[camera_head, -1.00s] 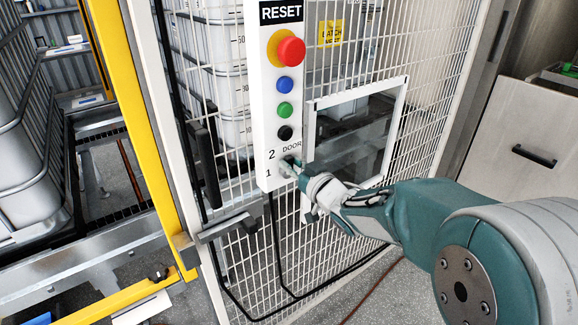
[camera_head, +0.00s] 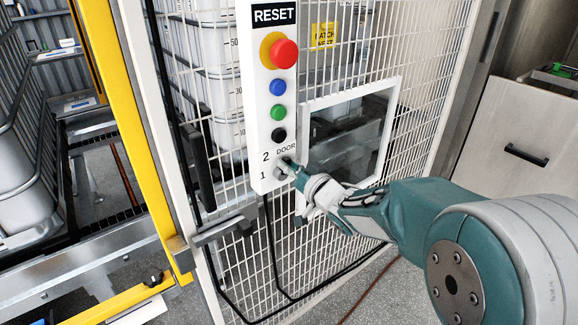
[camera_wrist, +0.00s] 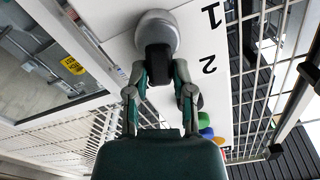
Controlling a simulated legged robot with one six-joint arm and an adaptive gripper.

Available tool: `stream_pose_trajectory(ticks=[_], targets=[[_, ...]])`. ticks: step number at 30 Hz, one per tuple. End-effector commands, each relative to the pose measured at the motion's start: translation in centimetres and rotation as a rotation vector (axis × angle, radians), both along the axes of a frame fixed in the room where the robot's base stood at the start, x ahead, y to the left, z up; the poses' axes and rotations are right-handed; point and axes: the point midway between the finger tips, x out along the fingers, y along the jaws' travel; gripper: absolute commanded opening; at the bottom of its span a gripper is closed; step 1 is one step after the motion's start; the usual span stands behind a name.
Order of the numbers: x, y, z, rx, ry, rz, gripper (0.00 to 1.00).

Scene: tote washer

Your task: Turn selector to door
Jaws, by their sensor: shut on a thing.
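The selector (camera_wrist: 156,36) is a round grey knob with a dark grip bar, low on the white control panel (camera_head: 257,130). In the head view the panel carries the labels "1", "2" and "DOOR" around the selector, which is mostly hidden by my gripper (camera_head: 287,172). In the wrist view my gripper (camera_wrist: 160,75) has its two fingers on either side of the dark bar, closed on it. The labels "1" and "2" show to the right of the knob there. Which label the knob points to I cannot tell.
Above the selector are black (camera_head: 279,134), green (camera_head: 278,112) and blue (camera_head: 278,87) buttons and a red emergency button (camera_head: 284,53) on yellow. A mesh fence (camera_head: 430,60) with a framed window stands behind. A yellow post (camera_head: 135,130) is at the left.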

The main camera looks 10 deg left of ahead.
Motion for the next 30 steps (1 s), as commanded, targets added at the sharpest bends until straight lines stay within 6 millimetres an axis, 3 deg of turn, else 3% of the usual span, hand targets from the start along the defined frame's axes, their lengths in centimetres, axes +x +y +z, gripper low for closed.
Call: stream_pose_trajectory(ticks=[2, 3, 5, 19, 30], targets=[[-0.1, -0.1, -0.8, -0.010, 0.015, -0.002, 0.00], [-0.1, -0.1, -0.8, -0.010, 0.015, -0.002, 0.40], [-0.1, -0.1, -0.7, -0.009, 0.014, -0.002, 0.66], [-0.4, -0.6, -0.1, -0.002, 0.003, -0.002, 0.66], [-5.1, -6.1, -0.2, -0.003, 0.004, -0.005, 0.66]])
